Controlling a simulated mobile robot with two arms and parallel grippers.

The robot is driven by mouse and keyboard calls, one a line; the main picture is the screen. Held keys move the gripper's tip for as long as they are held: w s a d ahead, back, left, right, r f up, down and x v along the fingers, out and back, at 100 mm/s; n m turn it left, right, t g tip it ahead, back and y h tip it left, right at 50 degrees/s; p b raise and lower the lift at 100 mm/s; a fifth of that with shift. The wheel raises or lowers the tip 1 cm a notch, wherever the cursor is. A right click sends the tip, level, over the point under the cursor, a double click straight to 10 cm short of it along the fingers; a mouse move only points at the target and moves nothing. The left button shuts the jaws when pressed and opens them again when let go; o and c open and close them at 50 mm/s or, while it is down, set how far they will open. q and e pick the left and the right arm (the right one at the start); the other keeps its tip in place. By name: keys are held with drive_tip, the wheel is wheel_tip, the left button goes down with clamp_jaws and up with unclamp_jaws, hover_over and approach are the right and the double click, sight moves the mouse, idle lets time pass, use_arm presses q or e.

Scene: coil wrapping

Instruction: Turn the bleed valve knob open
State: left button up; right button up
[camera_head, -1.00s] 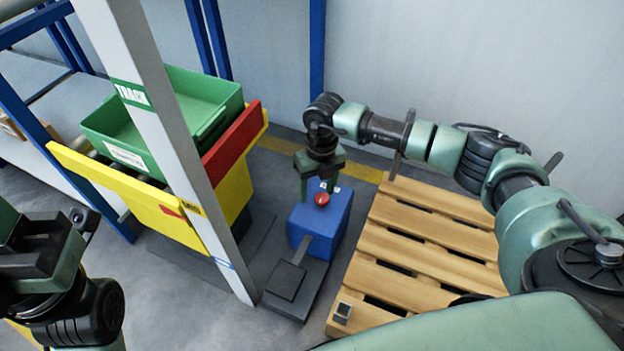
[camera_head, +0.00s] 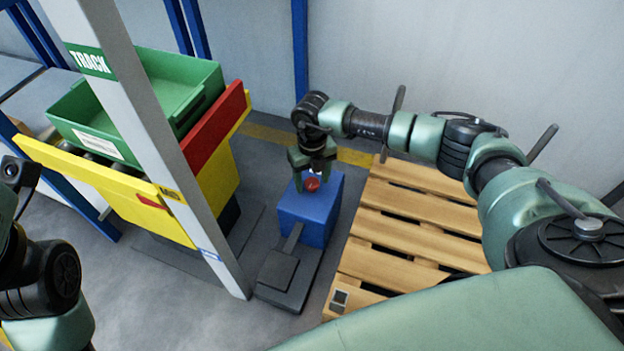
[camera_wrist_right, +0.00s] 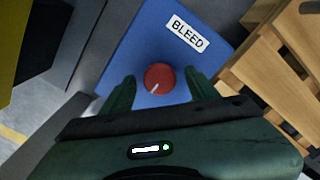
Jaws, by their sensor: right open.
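The bleed valve knob (camera_head: 311,184) is red and round, on top of a blue box (camera_head: 310,218). In the right wrist view the knob (camera_wrist_right: 159,78) has a white pointer line toward its lower left, and a white BLEED label (camera_wrist_right: 187,34) lies beyond it. My right gripper (camera_head: 312,178) is over the box, pointing down. In the right wrist view its open fingers (camera_wrist_right: 161,92) stand on either side of the knob, with gaps on both sides. My left arm shows at the left edge of the head view; its fingers are not clearly seen.
A wooden pallet (camera_head: 420,225) lies right of the box. A dark pedal-like base (camera_head: 285,274) is in front of it. A pale TRACK post (camera_head: 150,130) and a yellow stand with a green bin (camera_head: 150,115) are at the left. A wall is behind.

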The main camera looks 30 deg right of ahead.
clamp_jaws()
